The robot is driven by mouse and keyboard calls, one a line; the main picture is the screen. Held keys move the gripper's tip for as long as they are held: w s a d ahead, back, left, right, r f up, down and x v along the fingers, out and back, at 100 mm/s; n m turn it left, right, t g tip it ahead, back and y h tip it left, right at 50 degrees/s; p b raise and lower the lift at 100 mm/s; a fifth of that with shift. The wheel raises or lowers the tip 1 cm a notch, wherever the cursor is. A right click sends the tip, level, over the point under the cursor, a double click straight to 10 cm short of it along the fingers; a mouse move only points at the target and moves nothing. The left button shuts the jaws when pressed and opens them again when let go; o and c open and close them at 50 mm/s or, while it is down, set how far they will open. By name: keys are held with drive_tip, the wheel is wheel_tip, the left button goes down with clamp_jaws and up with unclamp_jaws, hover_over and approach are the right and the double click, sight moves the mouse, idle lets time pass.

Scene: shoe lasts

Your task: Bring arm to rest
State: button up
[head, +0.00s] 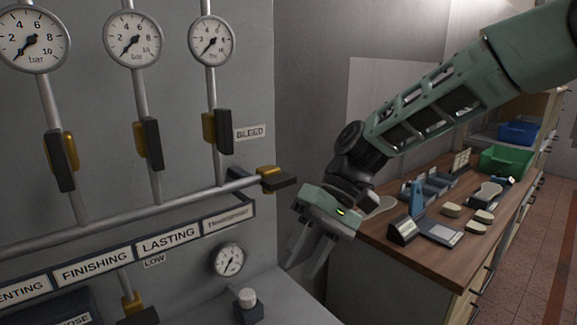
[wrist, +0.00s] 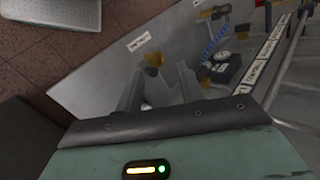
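My gripper (head: 307,262) hangs at the end of my green arm, pointing down and a little left in the head view. Its two grey fingers are apart, with nothing visible between them. It is in front of the gap between the grey gauge panel (head: 180,100) and the wooden bench. In the wrist view my gripper's fingers (wrist: 152,92) also stand apart, over the grey panel and its bench-like surface. The gripper touches nothing that I can see.
Yellow-and-black valve handles (head: 277,179) stick out from the panel's pipes, left of my gripper. The wooden bench (head: 400,262) at right carries trays, pale shoe lasts (head: 452,210) and a green bin (head: 506,160). Tiled floor (head: 535,240) lies clear beyond it.

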drive_tip(key=s+d+f+n+t+h, duration=0.1)
drive_tip(key=s+d+f+t+h, duration=0.1)
drive_tip(key=s+d, duration=0.3)
drive_tip(key=s+d+f+n+t+h, duration=0.1)
drive_tip(key=s+d+t+h, duration=0.2)
drive_tip(key=s, duration=1)
drive_tip(key=d, duration=0.3)
drive_tip(key=shift+s+d+f+n+t+h, duration=0.2)
drive_tip(key=shift+f+n+t+h, duration=0.1)
drive_tip(key=shift+f+n, duration=0.1)
